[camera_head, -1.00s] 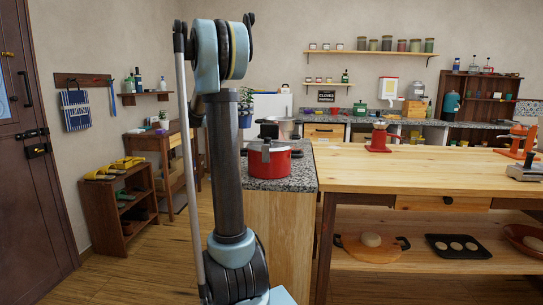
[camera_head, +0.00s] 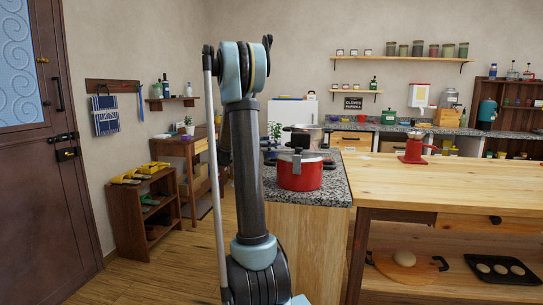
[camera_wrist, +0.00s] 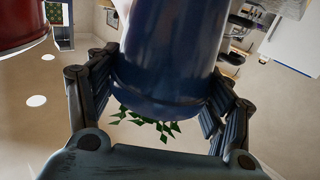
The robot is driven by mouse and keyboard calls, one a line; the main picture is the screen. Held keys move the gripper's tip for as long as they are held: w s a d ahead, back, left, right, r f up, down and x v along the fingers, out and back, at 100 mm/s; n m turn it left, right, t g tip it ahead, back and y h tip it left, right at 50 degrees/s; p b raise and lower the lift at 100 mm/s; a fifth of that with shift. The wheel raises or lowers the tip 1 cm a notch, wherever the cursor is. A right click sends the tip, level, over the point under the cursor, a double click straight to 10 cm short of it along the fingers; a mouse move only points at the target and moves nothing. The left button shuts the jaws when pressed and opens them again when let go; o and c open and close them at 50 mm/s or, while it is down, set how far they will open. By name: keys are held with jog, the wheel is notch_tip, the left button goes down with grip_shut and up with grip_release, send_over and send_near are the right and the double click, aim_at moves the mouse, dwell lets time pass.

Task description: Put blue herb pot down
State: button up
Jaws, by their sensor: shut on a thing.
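The blue herb pot (camera_wrist: 165,60) fills the upper middle of the wrist view, with green leaves showing below it because that picture is upside down. My gripper (camera_wrist: 160,92) is shut on the pot, one dark finger on each side. In the head view, the leaves and a bit of the blue herb pot (camera_head: 268,153) show behind the red cooking pot (camera_head: 300,175), beside my arm. My gripper is hidden there. I cannot tell whether the pot touches a surface.
The red pot stands on the speckled stone counter (camera_head: 335,197), with a steel pot (camera_head: 303,138) behind it. The wooden worktable (camera_head: 450,185) to the right has a wide clear top. A low shelf (camera_head: 143,215) stands at the left, with open floor between.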

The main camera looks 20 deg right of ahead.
jog(key=shift+f, duration=2.05)
jog(key=shift+f, duration=0.1)
jog(key=o, duration=1.5)
jog(key=a, duration=0.3)
jog(key=s+a, duration=0.1)
jog(key=a, duration=0.3)
jog(key=s+a, duration=0.1)
jog(key=a, duration=0.3)
jog(key=shift+a, duration=0.25)
jog(key=shift+o, duration=0.8)
jog(key=shift+s+a, duration=0.1)
jog(key=shift+a, duration=0.1)
jog(key=s+a, duration=0.1)
jog(key=a, duration=0.4)
jog(key=w+d, duration=0.1)
jog(key=d, duration=0.4)
jog(key=w+d, duration=0.1)
jog(key=d, duration=0.5)
jog(key=w+d, duration=0.1)
jog(key=d, duration=0.5)
jog(key=shift+w+d, duration=0.1)
